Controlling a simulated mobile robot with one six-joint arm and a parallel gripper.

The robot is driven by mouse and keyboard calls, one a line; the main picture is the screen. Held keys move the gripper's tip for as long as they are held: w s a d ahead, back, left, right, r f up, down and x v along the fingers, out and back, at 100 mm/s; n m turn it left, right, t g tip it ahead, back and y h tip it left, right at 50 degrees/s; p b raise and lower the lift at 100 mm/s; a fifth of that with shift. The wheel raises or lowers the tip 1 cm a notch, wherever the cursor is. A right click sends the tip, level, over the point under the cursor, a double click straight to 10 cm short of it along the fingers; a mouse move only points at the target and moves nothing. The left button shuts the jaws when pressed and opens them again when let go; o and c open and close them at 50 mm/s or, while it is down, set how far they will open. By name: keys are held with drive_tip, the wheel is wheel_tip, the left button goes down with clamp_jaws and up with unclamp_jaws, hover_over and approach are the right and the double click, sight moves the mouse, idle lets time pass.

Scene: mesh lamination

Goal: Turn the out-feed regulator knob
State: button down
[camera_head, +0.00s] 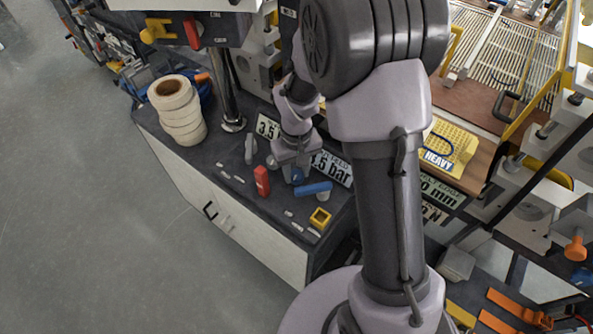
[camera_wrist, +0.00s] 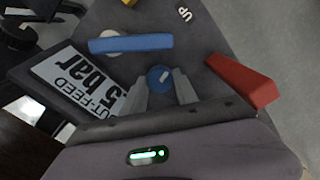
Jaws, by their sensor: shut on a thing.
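The out-feed regulator knob is a small blue round knob (camera_wrist: 160,79) with a pale pointer mark, standing on the dark panel top. In the wrist view it sits between the fingertips of my gripper (camera_wrist: 162,90), which is shut on it. In the head view my gripper (camera_head: 293,172) reaches down to the panel, and a bit of the blue knob (camera_head: 298,176) shows beside the fingers.
A blue lever (camera_wrist: 131,44) and a red lever (camera_wrist: 243,80) flank the knob closely. In the head view, a yellow square part (camera_head: 320,218) sits near the panel's front corner, and white tape rolls (camera_head: 182,118) stand at its far left. Open floor (camera_head: 90,220) lies left of the cabinet.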

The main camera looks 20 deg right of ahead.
sight(297, 174)
drive_tip(key=m+b, duration=0.1)
drive_tip(key=m, duration=0.3)
drive_tip(key=shift+m+b, duration=0.35)
drive_tip(key=shift+m, duration=1.45)
drive_tip(key=c, duration=0.9)
unclamp_jaws()
drive_tip(key=shift+c, duration=0.2)
wheel_tip(297, 174, up, 18)
drive_tip(key=p, duration=0.6)
drive_tip(key=shift+f, duration=0.25)
